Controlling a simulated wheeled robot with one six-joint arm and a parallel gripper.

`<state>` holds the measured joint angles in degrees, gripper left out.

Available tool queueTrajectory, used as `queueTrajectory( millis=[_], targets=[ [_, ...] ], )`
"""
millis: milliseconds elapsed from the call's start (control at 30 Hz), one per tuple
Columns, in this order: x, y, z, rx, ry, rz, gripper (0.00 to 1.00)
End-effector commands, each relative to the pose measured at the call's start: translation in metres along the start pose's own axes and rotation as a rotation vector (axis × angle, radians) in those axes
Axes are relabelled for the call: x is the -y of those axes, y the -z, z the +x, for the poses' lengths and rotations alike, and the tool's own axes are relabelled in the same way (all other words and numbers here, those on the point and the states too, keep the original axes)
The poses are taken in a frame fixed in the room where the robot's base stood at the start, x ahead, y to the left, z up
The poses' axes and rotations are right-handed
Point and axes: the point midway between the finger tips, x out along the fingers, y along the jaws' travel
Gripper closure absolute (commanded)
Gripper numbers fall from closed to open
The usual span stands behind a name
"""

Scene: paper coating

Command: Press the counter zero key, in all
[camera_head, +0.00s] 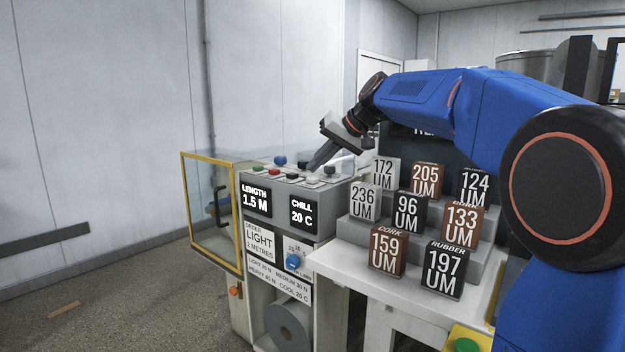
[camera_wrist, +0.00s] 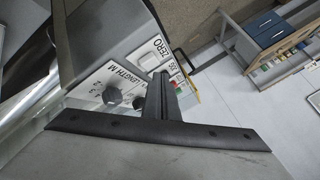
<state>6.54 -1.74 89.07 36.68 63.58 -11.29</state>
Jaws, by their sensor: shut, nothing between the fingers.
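A ZERO label (camera_wrist: 152,52) shows on the grey control panel in the wrist view. My gripper (camera_wrist: 161,76) is shut and empty, with its fingertips just below that label. The fingers cover part of the panel there, so the zero key itself is largely hidden and I cannot tell whether they touch it. In the head view my gripper (camera_head: 312,168) reaches down to the top of the grey console (camera_head: 272,230), among its small keys and knobs.
The panel carries a red key (camera_head: 274,172), a blue knob (camera_head: 280,160) and a LENGTH M dial (camera_wrist: 112,95). The console front displays LENGTH 1.5 M and CHILL 20 C. Labelled sample blocks (camera_head: 387,250) stand on steps to the right. A yellow-framed guard (camera_head: 238,225) stands left.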

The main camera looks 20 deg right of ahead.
Motion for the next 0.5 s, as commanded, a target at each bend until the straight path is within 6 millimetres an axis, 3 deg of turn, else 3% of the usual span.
queueTrajectory(
  millis=[500],
  targets=[
    [-0.0041, -0.0040, 0.0056, -0.001, 0.000, 0.000, 1.00]
  ],
)
